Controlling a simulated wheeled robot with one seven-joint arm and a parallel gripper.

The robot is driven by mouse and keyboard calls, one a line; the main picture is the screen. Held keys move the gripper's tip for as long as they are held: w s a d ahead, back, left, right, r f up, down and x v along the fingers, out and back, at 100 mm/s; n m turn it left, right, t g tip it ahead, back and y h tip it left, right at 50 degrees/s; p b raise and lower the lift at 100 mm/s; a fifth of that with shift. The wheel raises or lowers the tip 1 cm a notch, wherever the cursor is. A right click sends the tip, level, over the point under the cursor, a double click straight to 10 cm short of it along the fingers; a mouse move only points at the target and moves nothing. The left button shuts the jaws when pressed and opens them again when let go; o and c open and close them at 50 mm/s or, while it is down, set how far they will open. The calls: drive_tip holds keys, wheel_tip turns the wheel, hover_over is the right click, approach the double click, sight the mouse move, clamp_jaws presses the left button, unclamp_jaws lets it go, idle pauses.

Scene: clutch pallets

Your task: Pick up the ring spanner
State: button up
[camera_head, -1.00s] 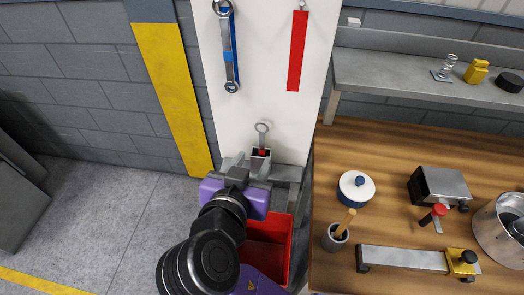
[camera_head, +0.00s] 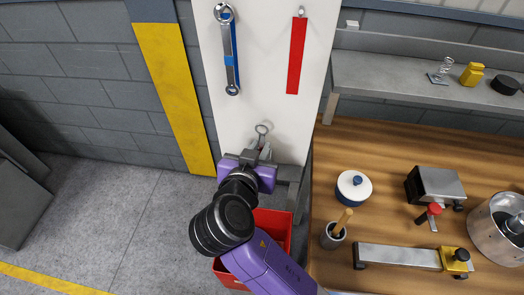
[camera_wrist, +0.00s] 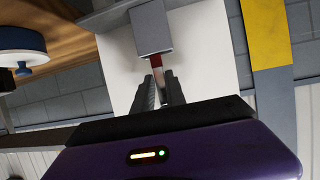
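A steel spanner with a ring end (camera_head: 262,129) stands upright at the foot of the white board in the head view. Its lower part is hidden by my gripper (camera_head: 259,153). In the wrist view its shaft with a red band (camera_wrist: 157,62) runs out of a grey holder (camera_wrist: 150,32) towards my gripper (camera_wrist: 159,82). My two fingers are apart, one on each side of the shaft's line. I cannot tell whether they touch it.
A red strip (camera_head: 296,55) is on the white board (camera_head: 262,85). A red bin (camera_head: 272,228) stands below my gripper.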

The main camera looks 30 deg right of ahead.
clamp_jaws()
drive_tip(key=shift+r, duration=0.1)
wheel_tip(320, 180, up, 20)
drive_tip(key=shift+f+b, duration=0.1)
drive_tip(key=shift+b, duration=0.35)
idle(0.5)
